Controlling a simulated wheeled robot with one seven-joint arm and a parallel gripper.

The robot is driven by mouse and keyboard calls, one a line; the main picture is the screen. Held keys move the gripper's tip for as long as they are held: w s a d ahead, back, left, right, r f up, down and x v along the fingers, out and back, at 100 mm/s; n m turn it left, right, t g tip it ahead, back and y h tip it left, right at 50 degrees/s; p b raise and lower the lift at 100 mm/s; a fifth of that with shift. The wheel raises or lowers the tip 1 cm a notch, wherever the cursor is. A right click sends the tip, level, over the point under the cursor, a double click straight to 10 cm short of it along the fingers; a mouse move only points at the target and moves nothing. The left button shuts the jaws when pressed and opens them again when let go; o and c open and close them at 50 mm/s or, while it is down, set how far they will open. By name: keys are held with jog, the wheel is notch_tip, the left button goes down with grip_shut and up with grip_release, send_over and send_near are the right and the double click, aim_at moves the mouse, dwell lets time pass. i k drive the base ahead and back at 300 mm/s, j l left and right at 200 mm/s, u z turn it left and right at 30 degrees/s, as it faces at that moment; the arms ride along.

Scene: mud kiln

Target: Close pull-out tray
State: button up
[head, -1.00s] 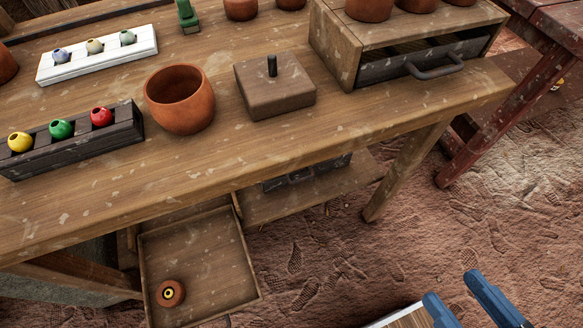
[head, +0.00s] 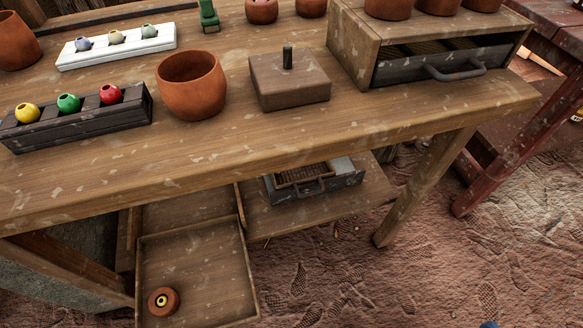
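The pull-out tray (head: 208,252) is a shallow wooden tray below the workbench at lower left. It sticks out past the bench's front edge, and its back part lies in shadow under the bench top. A small round terracotta piece with a yellow centre (head: 163,301) lies in its front left corner. The tray's front edge is cut off or nearly so at the bottom of the picture. Only a blue tip of my gripper (head: 488,324) shows at the bottom edge, well right of the tray and apart from it. Its fingers are otherwise hidden.
The workbench (head: 300,140) overhangs the tray and carries clay pots, bead racks and a wooden cabinet (head: 352,50) with a dark-handled drawer. A grey metal box (head: 345,178) sits on the lower shelf. A bench leg (head: 425,190) stands right of it. The dirt floor in front is free.

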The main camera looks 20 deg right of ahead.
aim_at(206, 264)
jog(key=k+u, duration=0.2)
jog(key=u, duration=0.3)
jog(key=k+j+u, duration=0.1)
jog(key=u, duration=0.4)
jog(key=i+j+u, duration=0.1)
jog(key=u, duration=0.25)
jog(key=i+j+u, duration=0.3)
jog(key=k, duration=0.1)
